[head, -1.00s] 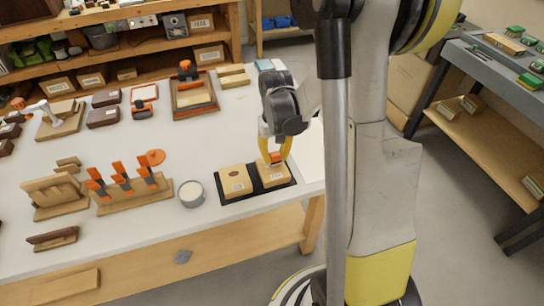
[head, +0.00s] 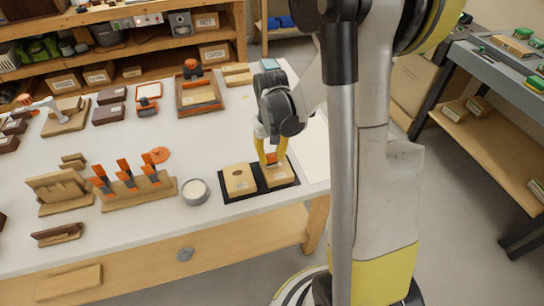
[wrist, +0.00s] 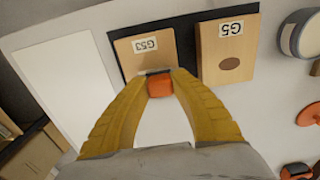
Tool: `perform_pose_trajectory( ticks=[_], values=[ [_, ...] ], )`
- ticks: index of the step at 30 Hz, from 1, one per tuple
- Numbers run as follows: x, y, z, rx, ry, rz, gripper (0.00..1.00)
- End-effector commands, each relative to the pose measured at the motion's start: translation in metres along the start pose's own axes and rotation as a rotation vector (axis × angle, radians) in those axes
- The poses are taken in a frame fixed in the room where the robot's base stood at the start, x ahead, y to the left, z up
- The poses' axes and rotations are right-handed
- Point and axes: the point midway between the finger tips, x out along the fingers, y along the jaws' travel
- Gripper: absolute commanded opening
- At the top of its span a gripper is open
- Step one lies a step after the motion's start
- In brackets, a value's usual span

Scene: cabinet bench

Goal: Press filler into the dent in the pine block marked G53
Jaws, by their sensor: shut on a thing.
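The pine block marked G53 (wrist: 146,50) lies on a black mat (wrist: 185,40); in the head view it is the right-hand block (head: 285,178). My gripper (wrist: 159,82) is shut on a tool with an orange handle (wrist: 160,87) and a dark end. In the head view my gripper (head: 271,156) is over the far part of that block. The tool's end overlaps the block's edge in the wrist view; I cannot tell whether it touches. The dent in G53 is hidden. Block G5 (wrist: 228,42), with a dark oval dent, lies beside it.
A round tin with pale contents (head: 195,192) stands left of the mat (head: 230,198). A wooden rack (head: 150,193) with several orange-handled tools is farther left. A white sheet (wrist: 65,85) lies beside the mat. The bench's right edge is close.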

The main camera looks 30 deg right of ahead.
Motion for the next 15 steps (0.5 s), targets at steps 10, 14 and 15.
perform_pose_trajectory(
  ticks=[10,14,15],
  values=[
    [-0.029,0.000,0.000,0.000,0.000,0.000,0.00],
    [-0.040,0.000,0.000,0.000,0.000,0.000,0.00],
    [-0.044,0.000,0.000,0.000,0.000,0.000,0.00]
  ],
)
